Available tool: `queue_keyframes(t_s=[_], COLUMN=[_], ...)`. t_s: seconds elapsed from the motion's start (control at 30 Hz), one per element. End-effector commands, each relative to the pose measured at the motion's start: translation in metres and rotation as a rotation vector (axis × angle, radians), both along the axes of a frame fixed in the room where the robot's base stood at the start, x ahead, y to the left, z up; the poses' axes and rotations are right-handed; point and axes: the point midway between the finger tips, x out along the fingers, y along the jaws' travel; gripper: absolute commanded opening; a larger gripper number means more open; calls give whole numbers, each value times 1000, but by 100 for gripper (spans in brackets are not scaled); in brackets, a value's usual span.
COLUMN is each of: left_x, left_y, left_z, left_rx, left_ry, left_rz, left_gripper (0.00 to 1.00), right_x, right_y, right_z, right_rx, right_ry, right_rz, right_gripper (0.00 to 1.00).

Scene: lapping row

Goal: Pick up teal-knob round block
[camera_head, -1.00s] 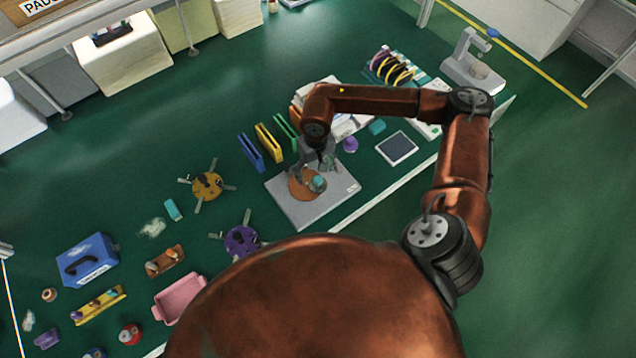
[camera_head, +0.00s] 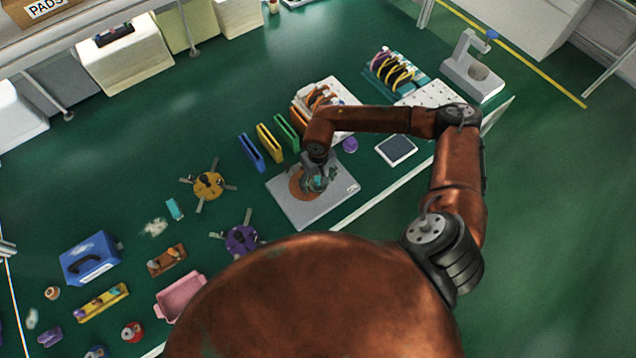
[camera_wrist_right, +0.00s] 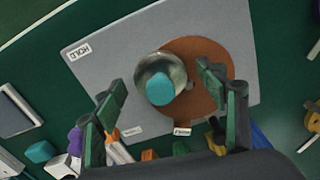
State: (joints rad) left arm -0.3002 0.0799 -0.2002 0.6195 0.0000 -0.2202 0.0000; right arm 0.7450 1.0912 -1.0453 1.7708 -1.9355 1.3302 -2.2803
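The teal-knob round block is a silvery round body with a teal knob on top (camera_wrist_right: 160,88). In the right wrist view it stands on a grey board (camera_wrist_right: 105,60), at the edge of a brown disc (camera_wrist_right: 205,58), partly overlapping it in the picture. My right gripper (camera_wrist_right: 162,82) is open, its fingers apart to the left and right of the block in that view, and holds nothing. In the head view my right gripper (camera_head: 316,176) is low over the board and hides most of the block. My left gripper is not in view.
Blue, yellow and green upright holders (camera_head: 268,143) stand behind the board. A dark tablet (camera_head: 396,149) and a purple knob (camera_head: 350,145) lie to its right. A purple spoked fixture (camera_head: 241,239) and an orange one (camera_head: 208,185) are to its left. The bench's front edge is close.

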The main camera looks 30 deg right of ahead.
Motion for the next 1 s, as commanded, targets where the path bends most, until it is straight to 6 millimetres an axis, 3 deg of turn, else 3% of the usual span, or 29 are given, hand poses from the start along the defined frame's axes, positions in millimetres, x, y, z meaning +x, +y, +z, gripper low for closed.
queue_keyframes(t_s=[0.8, 1.0], left_x=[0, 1], left_y=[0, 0], left_z=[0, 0], left_rx=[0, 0], left_ry=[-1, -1], left_rz=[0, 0], left_gripper=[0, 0], right_x=[1, 1], right_y=[0, 0], right_z=[1, 2], right_rx=[1, 1], right_ry=[-1, -2], right_rz=[0, 0], right_gripper=[8, 7])
